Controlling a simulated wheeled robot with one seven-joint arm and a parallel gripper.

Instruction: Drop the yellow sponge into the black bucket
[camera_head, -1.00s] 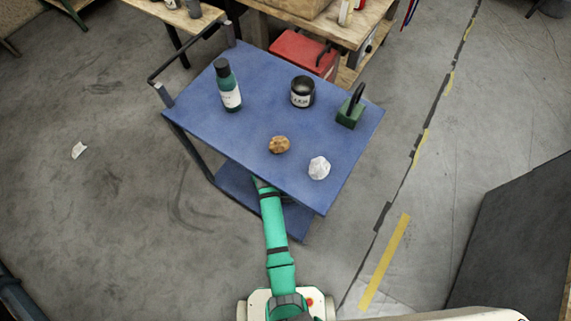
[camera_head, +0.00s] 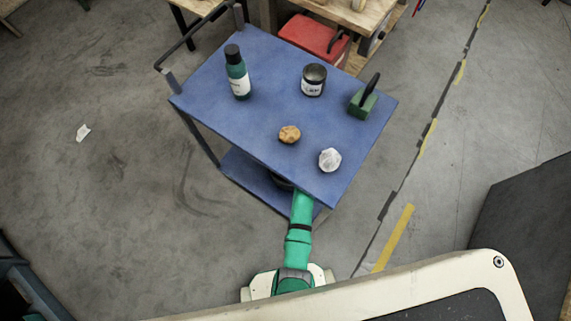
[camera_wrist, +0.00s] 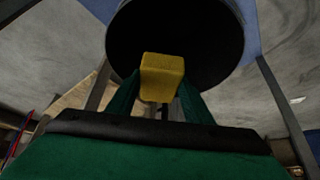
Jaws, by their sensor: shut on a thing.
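In the wrist view, the yellow sponge (camera_wrist: 162,72) is a small block held between the green fingers of my gripper (camera_wrist: 160,90). The black bucket (camera_wrist: 208,38) shows as a large dark round shape right beyond the sponge. The sponge overlaps its lower edge in the picture; I cannot tell how far the sponge is from it. In the head view, my green arm reaches under the top of the blue cart, and my gripper and the sponge are hidden there. A dark shape, perhaps part of the bucket, shows on the lower shelf.
The blue cart (camera_head: 235,120) carries a green bottle (camera_head: 237,75), a dark labelled jar (camera_head: 314,80), a green block with a black handle (camera_head: 363,102), a brown lump (camera_head: 289,134) and a crumpled white ball (camera_head: 329,160). A red box (camera_head: 312,37) stands behind. Floor to the left is mostly clear.

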